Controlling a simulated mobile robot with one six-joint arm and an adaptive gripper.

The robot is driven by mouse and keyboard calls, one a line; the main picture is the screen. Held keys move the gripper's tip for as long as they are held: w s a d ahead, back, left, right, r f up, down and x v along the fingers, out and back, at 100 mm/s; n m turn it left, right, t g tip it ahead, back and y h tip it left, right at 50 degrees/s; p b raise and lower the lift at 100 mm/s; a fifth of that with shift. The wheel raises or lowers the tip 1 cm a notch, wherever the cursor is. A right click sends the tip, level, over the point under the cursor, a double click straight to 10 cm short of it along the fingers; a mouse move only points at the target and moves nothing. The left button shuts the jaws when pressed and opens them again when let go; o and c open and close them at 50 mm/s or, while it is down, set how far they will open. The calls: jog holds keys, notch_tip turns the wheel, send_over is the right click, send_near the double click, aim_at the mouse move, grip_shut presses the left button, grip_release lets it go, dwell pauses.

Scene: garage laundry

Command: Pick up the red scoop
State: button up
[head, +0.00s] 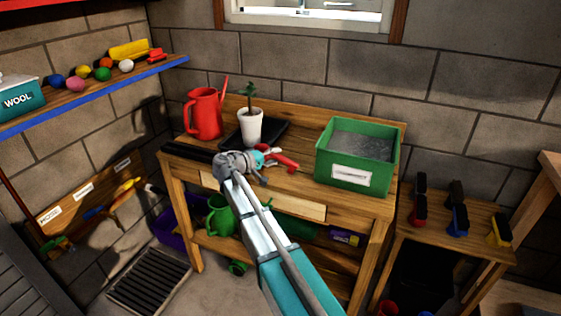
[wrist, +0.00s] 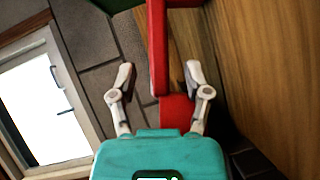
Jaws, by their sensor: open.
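The red scoop (head: 286,161) lies on the wooden workbench, just right of my gripper in the head view and left of the green box. In the wrist view, the red scoop (wrist: 158,45) runs down from the top edge between my two fingers. My gripper (wrist: 160,72) is open, with a finger on each side of the red part and a visible gap to each. In the head view my gripper (head: 268,157) is at the scoop's left end, and my arm hides part of the bench.
A green box (head: 355,178) of grey material stands on the right of the workbench (head: 270,202). A white potted plant (head: 249,127) on a black tray (head: 285,137) and a red watering can (head: 205,114) stand behind my gripper. A wall shelf (head: 120,88) is at left.

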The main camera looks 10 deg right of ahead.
dwell(0.3)
grip_shut()
dwell(0.5)
notch_tip(320, 180, up, 3)
jog(key=p, duration=0.3)
jog(key=shift+r, duration=0.2)
jog(key=s+a+r+p, duration=0.9)
jog(key=a+p, duration=0.1)
jog(key=shift+s+a+r, duration=0.2)
jog(key=shift+r, duration=0.1)
dwell(0.6)
